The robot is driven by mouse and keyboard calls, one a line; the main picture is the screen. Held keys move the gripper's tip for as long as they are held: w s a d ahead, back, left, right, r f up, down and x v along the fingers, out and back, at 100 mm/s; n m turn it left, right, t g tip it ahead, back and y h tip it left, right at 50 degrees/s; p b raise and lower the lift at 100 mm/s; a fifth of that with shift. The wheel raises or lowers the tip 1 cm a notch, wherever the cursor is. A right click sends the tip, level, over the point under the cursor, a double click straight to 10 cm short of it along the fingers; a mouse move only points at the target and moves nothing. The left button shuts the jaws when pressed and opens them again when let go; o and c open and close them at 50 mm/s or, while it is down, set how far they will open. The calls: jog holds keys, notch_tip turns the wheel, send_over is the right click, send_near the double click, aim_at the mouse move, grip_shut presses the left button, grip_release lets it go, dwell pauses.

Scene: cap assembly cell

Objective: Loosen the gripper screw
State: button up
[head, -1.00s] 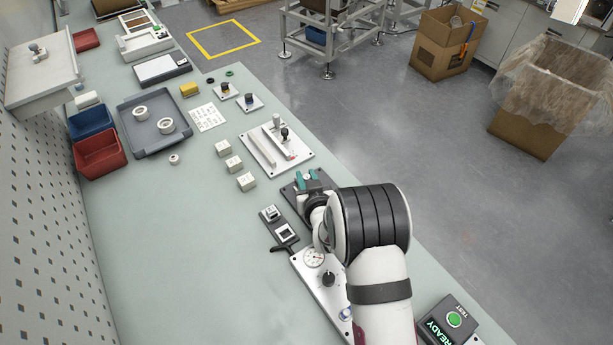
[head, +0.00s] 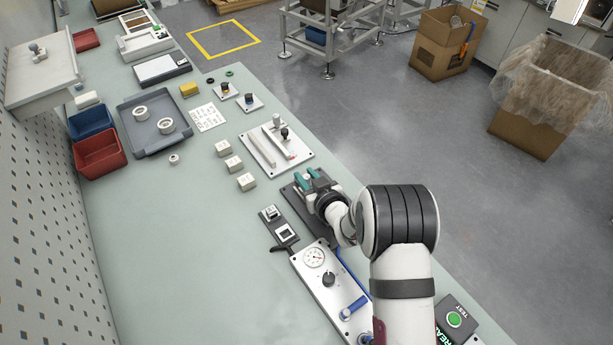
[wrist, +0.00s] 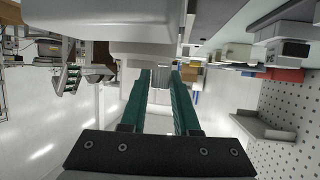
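My gripper (head: 311,181) has two teal fingers. In the head view it is over a dark plate (head: 290,192) near the right edge of the bench. In the wrist view the fingers (wrist: 160,105) stand apart, with a clear gap and nothing held between them. A pale, blurred block (wrist: 115,20) fills the top of the wrist view, just beyond the fingertips; I cannot tell what it is or whether they touch it. I cannot pick out the gripper screw in either view; my gripper and wrist cover part of the dark plate.
A panel with a gauge (head: 314,257), a black knob (head: 328,279) and a blue handle (head: 354,307) lies close below my wrist. A small switch unit (head: 285,233) is left of it. White cubes (head: 246,181) and a fixture plate (head: 300,160) are beyond.

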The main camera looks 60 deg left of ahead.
jog(key=o, duration=0.3)
jog(key=shift+o, duration=0.2)
jog(key=v, duration=1.5)
jog(key=shift+d+r, duration=0.2)
jog(key=shift+d, duration=0.15)
